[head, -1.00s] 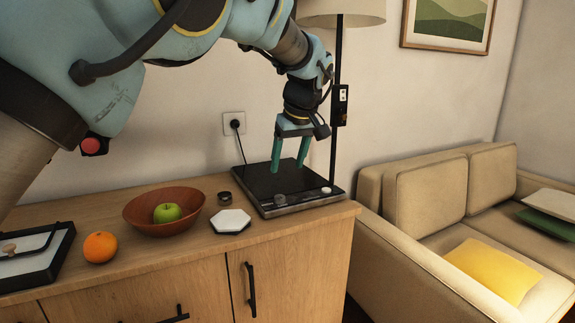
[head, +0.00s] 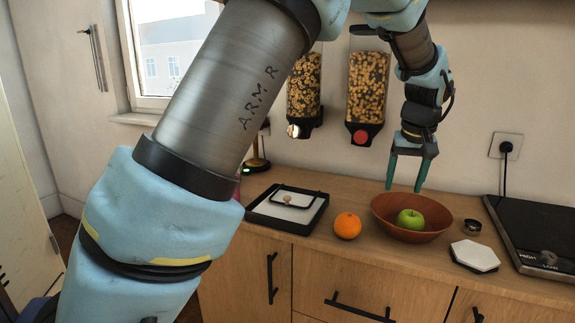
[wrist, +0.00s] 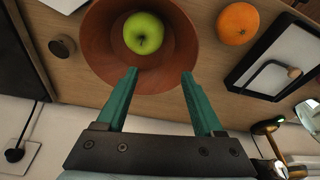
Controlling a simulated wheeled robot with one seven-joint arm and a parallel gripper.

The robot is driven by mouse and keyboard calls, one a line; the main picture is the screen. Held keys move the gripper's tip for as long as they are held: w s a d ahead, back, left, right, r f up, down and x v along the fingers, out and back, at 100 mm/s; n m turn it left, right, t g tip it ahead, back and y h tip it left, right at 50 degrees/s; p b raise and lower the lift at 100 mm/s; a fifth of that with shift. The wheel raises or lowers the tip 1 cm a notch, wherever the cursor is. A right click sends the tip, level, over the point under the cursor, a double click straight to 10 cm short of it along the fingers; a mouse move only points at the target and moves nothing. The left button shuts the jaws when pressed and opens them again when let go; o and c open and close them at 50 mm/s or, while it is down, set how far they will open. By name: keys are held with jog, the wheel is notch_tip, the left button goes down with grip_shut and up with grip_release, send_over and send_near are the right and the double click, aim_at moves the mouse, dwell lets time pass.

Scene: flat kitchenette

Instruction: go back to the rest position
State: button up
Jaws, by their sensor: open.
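My gripper (head: 406,188) is open and empty, with two green fingers pointing down. In the head view it hangs above the back of the brown bowl (head: 440,230). The bowl holds a green apple (head: 410,219). In the wrist view the fingertips (wrist: 160,75) are spread and the apple (wrist: 143,33) lies past them, between and beyond the tips, touching neither. My arm runs across the upper part of the head view and hides part of the wall and window.
An orange (head: 347,225) and a black-edged tray (head: 313,219) are left of the bowl. A white hexagonal coaster (head: 474,255), a small dark round container (head: 473,227) and a black cooktop (head: 545,225) are to the right. Two cereal dispensers (head: 368,85) hang on the wall behind.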

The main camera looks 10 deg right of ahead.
jog(key=w+a+f+n+p, duration=0.1)
jog(key=w+a, duration=0.2)
jog(key=a, duration=0.9)
jog(key=w+a+f+n, duration=0.1)
jog(key=w+a, duration=0.2)
jog(key=a, duration=0.8)
jog(key=s+a+f, duration=0.1)
jog(key=s+a, duration=0.2)
jog(key=a, duration=0.4)
jog(key=s+a+n+p, duration=0.1)
jog(key=s+a, duration=0.2)
jog(key=a, duration=0.5)
jog(key=s+a+f+g+p, duration=0.1)
jog(key=s+a, duration=0.2)
jog(key=a, duration=0.4)
jog(key=shift+s+a+f+n+y, duration=0.3)
jog(key=shift+y, duration=0.1)
